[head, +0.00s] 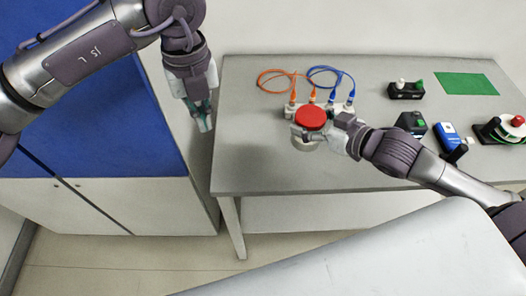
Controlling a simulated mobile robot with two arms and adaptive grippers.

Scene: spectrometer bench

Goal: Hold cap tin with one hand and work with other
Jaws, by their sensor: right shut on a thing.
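The cap tin (311,117) is a round container with a red top and a pale lower body, near the middle of the grey bench. My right gripper (302,134) reaches in from the right and is shut on the tin's near side, partly hiding its body. My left gripper (205,118) hangs in the air beyond the bench's left edge, pointing down, away from the tin. Its fingers look close together, but I cannot tell whether they are open or shut.
Behind the tin lie an orange cable (284,74) and a blue cable (331,69) with plugs. A black holder (406,90), green mat (465,83), blue device (447,135) and red-topped reel (505,128) are to the right. The bench's left part (245,140) is clear.

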